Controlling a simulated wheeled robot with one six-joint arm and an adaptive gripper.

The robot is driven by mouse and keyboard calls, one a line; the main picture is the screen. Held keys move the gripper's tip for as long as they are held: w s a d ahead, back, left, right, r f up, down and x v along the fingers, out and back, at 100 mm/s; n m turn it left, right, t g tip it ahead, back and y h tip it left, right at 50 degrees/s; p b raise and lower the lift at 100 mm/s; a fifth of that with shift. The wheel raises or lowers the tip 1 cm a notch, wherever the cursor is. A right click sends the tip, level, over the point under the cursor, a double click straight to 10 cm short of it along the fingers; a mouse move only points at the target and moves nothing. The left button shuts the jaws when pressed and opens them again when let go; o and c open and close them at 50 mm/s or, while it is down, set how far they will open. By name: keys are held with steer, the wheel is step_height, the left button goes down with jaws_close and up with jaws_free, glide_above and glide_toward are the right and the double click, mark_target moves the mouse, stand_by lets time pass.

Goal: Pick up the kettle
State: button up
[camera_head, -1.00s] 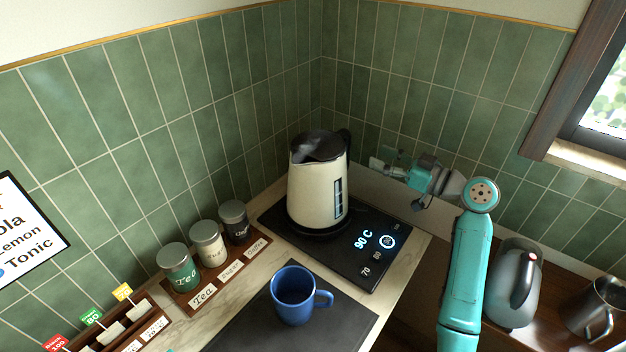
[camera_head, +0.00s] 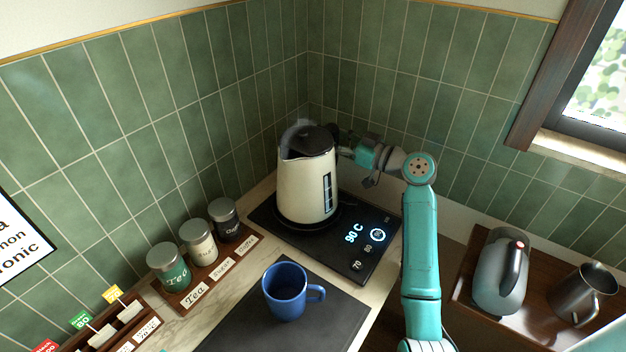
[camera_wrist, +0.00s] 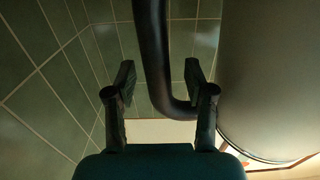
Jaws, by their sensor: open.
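The cream kettle (camera_head: 306,188) with a dark lid stands upright on the black heating base (camera_head: 365,255), which shows a lit "90 C". Wisps of steam show above its lid. My gripper (camera_head: 344,150) is at the kettle's right side, by its handle, which is mostly hidden in the head view. In the wrist view, my gripper (camera_wrist: 160,85) is open, and the black handle (camera_wrist: 152,50) runs down between its two fingers. The kettle's body (camera_wrist: 270,80) fills the right side of that view.
A blue mug (camera_head: 285,291) stands on a dark mat (camera_head: 335,318) in front of the base. Labelled jars (camera_head: 200,243) stand at the left. A grey kettle (camera_head: 502,272) and a metal jug (camera_head: 580,295) stand on a wooden surface at the right. Tiled walls are close behind.

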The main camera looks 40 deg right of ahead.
jaws_close()
